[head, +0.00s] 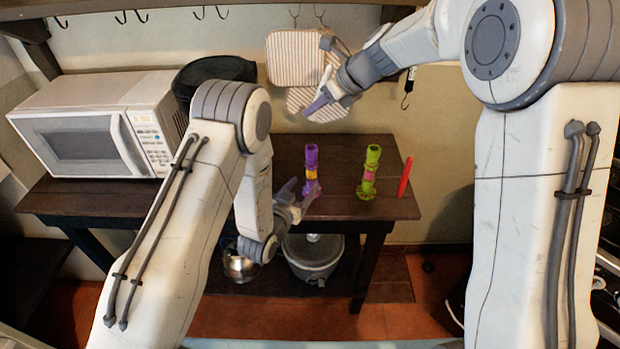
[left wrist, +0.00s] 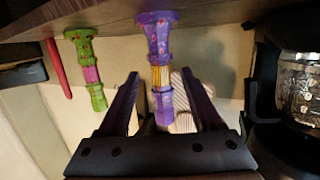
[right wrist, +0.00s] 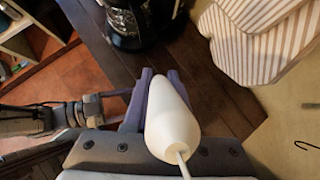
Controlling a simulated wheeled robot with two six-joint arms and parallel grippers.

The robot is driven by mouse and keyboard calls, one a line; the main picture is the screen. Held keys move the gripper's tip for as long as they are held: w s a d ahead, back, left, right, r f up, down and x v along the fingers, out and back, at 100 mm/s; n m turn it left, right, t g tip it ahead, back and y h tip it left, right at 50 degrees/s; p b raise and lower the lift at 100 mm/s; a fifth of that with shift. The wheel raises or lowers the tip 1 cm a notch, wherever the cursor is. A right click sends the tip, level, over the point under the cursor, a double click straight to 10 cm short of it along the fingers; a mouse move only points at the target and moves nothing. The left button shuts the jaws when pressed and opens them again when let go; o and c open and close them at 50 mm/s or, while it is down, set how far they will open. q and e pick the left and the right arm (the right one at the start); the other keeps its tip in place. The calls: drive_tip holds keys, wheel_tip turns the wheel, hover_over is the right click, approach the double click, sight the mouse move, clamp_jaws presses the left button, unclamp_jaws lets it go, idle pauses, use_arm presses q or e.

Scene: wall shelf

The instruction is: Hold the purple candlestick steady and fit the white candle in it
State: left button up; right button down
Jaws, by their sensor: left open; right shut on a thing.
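The purple candlestick (head: 311,160) with a yellow band stands upright on the dark table. My left gripper (head: 303,190) is low in front of it, open. In the left wrist view, which is turned over, the candlestick (left wrist: 160,50) appears between the spread fingers (left wrist: 160,76); I cannot tell whether they touch it. My right gripper (head: 323,100) is up above the table, near the hanging cloths. In the right wrist view its fingers (right wrist: 160,74) are shut on the white candle (right wrist: 173,125), whose wick points toward the camera.
A green candlestick (head: 369,172) with a pink band and a red candle (head: 405,176) stand to the right on the table. A microwave (head: 100,125) and a black appliance (head: 212,75) are at the left. Striped cloths (head: 295,58) hang on the wall behind.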

sight(310, 178)
use_arm(q)
drive_tip(key=shift+x, duration=3.2)
clamp_jaws()
use_arm(e)
drive_tip(key=shift+w+a+f+n+g+h, duration=0.1)
drive_tip(key=shift+a+f+n+g+h, duration=0.05)
drive_tip(key=shift+a+n+g, duration=0.15)
drive_tip(key=shift+w+a+f+n+g+h, duration=0.1)
drive_tip(key=shift+a+n+g+h, duration=0.1)
drive_tip(key=shift+a+g, duration=0.2)
drive_tip(key=shift+a+f+g, duration=0.1)
drive_tip(key=shift+f+g, duration=0.1)
drive_tip(key=shift+g, duration=0.1)
drive_tip(key=shift+w+f+g+h, duration=0.1)
drive_tip(key=shift+f+g+h, duration=0.15)
drive_tip(key=shift+h, duration=0.3)
drive_tip(key=shift+w+d+f+g+h, duration=0.1)
drive_tip(key=shift+d+g+h, duration=0.15)
drive_tip(key=shift+d+h, duration=0.15)
